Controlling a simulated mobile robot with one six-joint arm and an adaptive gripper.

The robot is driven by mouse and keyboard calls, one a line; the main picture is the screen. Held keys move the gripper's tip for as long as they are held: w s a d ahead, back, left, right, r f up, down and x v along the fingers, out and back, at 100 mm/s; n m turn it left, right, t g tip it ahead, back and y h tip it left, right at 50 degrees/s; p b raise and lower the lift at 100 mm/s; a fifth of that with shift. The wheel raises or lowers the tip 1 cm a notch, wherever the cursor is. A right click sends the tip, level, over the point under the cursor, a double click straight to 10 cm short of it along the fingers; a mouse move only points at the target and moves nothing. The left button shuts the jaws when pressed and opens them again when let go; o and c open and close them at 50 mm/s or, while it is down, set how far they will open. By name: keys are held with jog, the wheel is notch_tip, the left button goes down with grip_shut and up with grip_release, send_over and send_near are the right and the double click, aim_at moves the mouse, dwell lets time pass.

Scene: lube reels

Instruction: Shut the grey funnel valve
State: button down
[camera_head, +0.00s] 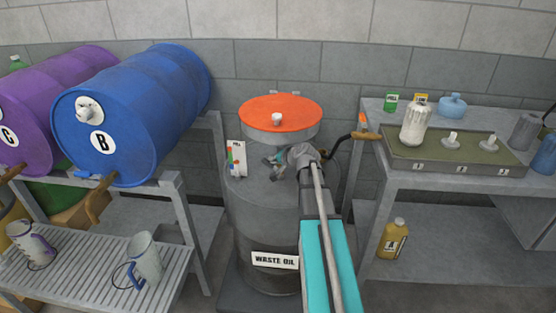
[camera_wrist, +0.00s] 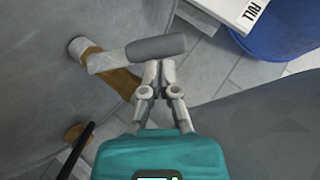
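In the wrist view, a grey-gripped valve lever (camera_wrist: 156,47) sticks out sideways from a short pale stub (camera_wrist: 77,47) on a large grey surface at the left. My gripper (camera_wrist: 160,65) has its two fingertips close together just below the lever's grip. I see nothing between them, and cannot tell whether they touch the grip. In the head view, my gripper (camera_head: 272,161) is over the grey waste oil drum (camera_head: 262,225), below the orange-topped funnel (camera_head: 281,111). The lever cannot be made out there; my wrist and arm cover part of this area.
A blue drum B (camera_head: 140,110) lies on a rack at the left, beside a purple drum (camera_head: 45,95). A white card (camera_head: 236,158) stands by the funnel. A crank with a wooden handle (camera_head: 365,136) is right of my wrist. A bench (camera_head: 460,180) with a tray stands farther right.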

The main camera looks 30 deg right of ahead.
jog(key=shift+w+a+f+b, duration=0.7)
jog(key=shift+w+a+f, duration=0.1)
jog(key=shift+a, duration=0.1)
jog(key=shift+r, duration=0.2)
jog(key=shift+r+p, duration=0.65)
jog(key=shift+p, duration=0.2)
jog(key=shift+w+d+r, duration=0.1)
jog(key=shift+w, duration=0.1)
jog(key=shift+s+r+p, duration=0.1)
jog(key=shift+s+p, duration=0.05)
jog(key=shift+p, duration=0.2)
